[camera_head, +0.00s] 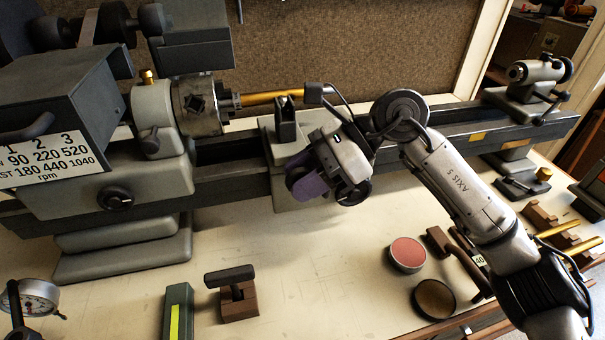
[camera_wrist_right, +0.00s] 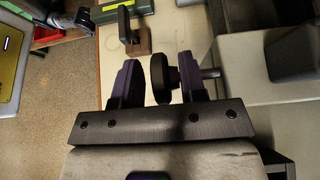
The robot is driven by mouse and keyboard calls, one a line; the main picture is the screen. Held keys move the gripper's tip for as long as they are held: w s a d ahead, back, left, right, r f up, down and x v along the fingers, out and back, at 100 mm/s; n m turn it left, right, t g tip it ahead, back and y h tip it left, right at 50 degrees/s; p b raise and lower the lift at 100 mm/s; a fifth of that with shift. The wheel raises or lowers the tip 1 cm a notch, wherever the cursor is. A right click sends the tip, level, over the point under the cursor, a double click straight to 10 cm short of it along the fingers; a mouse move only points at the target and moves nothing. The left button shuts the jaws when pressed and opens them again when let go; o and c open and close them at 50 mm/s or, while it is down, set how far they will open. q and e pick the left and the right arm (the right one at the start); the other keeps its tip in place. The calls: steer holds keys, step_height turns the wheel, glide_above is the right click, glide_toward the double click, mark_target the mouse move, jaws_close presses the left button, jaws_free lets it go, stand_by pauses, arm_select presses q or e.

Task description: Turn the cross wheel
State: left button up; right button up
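The cross wheel (camera_wrist_right: 160,78) is a dark round wheel seen nearly edge-on in the right wrist view, on a short shaft (camera_wrist_right: 211,73) from the grey lathe carriage. My right gripper (camera_wrist_right: 157,82) is open, its two purple fingers on either side of the wheel. A gap shows between the left finger and the wheel; contact at the other finger is unclear. In the head view my right gripper (camera_head: 310,184) is in front of the carriage (camera_head: 290,150) and I cannot make out the wheel there. A grey-black shape at the wrist view's upper left may be my left gripper.
The lathe bed (camera_head: 230,180) runs behind, with a brass rod (camera_head: 270,97) at the chuck (camera_head: 200,105). On the bench are a T-handled tool (camera_head: 238,296), a green-and-yellow box (camera_head: 178,312), a red-topped tin (camera_head: 407,253) and a dial gauge (camera_head: 35,298). The bench front centre is clear.

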arm_select(q)
steer(key=shift+d, duration=0.15)
arm_select(e)
steer(key=shift+d, duration=0.1)
steer(key=shift+w+d+r, duration=0.15)
steer(key=shift+d+r, duration=0.05)
steer(key=shift+d, duration=0.05)
arm_select(q)
step_height(320, 180, up, 4)
steer(key=p, duration=0.4)
steer(key=shift+r, duration=0.2)
arm_select(e)
steer(key=v, duration=1.3)
arm_select(q)
steer(key=shift+c, duration=0.4)
